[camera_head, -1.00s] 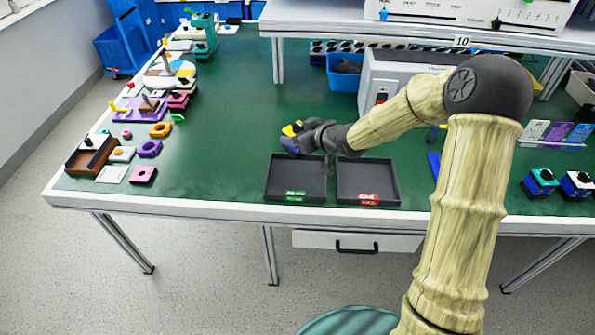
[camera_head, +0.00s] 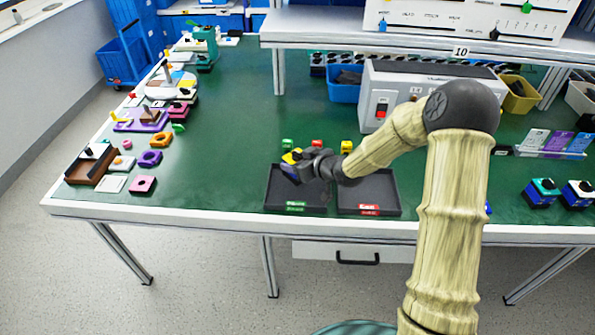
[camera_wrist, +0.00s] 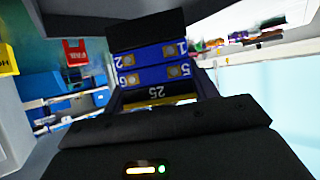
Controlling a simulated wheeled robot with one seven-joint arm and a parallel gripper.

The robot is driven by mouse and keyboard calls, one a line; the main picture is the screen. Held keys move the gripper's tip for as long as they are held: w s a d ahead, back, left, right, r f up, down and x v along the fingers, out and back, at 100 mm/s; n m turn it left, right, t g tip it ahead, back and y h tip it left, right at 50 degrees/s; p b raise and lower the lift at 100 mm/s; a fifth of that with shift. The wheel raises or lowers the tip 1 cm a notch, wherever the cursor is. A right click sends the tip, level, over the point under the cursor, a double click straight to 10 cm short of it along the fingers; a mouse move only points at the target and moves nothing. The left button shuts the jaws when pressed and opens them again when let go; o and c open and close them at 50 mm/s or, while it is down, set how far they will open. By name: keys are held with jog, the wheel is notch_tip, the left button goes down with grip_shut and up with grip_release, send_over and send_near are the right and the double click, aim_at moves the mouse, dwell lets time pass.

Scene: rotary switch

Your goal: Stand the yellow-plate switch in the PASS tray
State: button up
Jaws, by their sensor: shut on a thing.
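The yellow-plate switch (camera_head: 291,157) is held in my gripper (camera_head: 309,164), which is shut on it. In the wrist view the switch (camera_wrist: 155,65) shows its blue body with numbered terminals, with a strip of yellow plate beyond them. The PASS tray (camera_head: 270,200) is the black tray with the green label, at the table's front edge. The switch is over the back part of this tray, and it seems to be above the floor; the exact gap cannot be told. My gripper hides part of the tray's back right.
A second black tray with a red label (camera_head: 369,209) stands just right of the PASS tray. Small green, red and yellow blocks (camera_head: 346,147) stand behind the trays. A grey box with a red switch (camera_head: 381,110) is farther back.

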jog(key=shift+f, duration=1.85)
jog(key=shift+s+f+b, duration=0.3)
jog(key=shift+f+b, duration=0.4)
jog(key=o, duration=1.1)
jog(key=shift+s+d+f, duration=0.1)
jog(key=shift+f, duration=0.05)
jog(key=shift+w+r+p, duration=0.2)
jog(key=shift+r+p, duration=0.45)
jog(key=shift+p, duration=0.05)
jog(key=v, duration=1.2)
jog(key=shift+w+r, duration=0.15)
jog(key=shift+r, duration=0.05)
